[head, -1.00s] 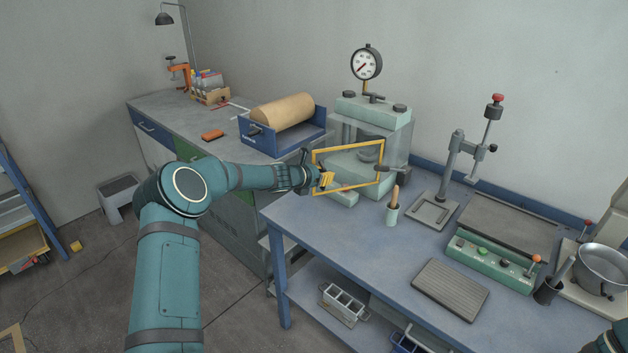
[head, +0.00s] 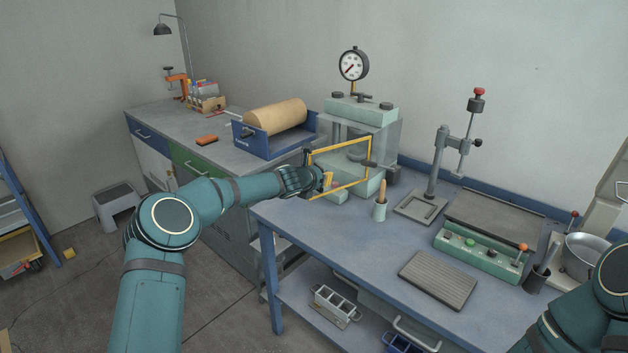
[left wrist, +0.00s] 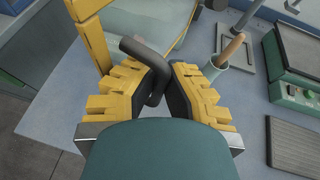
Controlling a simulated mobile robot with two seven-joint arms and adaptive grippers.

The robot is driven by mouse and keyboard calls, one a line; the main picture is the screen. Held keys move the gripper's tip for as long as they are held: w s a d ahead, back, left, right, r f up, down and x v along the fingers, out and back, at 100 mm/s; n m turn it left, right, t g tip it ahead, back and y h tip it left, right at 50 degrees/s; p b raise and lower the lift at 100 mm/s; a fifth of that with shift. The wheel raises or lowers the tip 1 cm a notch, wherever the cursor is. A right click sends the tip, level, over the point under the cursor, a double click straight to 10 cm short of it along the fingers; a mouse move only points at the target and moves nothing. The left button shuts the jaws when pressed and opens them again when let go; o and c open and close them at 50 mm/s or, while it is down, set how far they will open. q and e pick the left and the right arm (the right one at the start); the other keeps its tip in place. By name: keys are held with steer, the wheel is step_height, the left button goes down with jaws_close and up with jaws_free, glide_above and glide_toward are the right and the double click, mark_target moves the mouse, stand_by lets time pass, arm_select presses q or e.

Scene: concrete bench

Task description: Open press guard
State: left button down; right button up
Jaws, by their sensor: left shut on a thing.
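The press (head: 362,110) is pale green with clear panels and a round gauge on top. It stands at the left back of the blue bench. Its guard (head: 340,148) has a yellow frame and stands at an angle out from the press front. My left gripper (head: 328,181) is at the guard's left side. In the left wrist view, the left gripper (left wrist: 166,88) has its yellow fingers shut on the dark bent guard handle (left wrist: 140,50). The fingers hide part of the handle. My right arm shows at the lower right, but its gripper is out of view.
A wooden-handled tool in a green cup (head: 380,209) stands close to the right of the guard. An upright stand (head: 438,165), a green control box (head: 478,255) and a ribbed mat (head: 438,280) are further right. The bench front is clear.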

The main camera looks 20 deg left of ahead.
arm_select(q)
steer(key=shift+a+f, duration=0.25)
steer(key=shift+f, duration=0.05)
steer(key=c, duration=1)
jaws_free()
steer(key=shift+s, duration=0.1)
steer(key=shift+r, duration=0.15)
steer(key=shift+d, duration=0.1)
steer(key=shift+s+r, duration=0.1)
steer(key=shift+s, duration=0.05)
steer(key=v, duration=1.1)
steer(key=shift+s+r, duration=0.1)
steer(key=shift+s, duration=0.25)
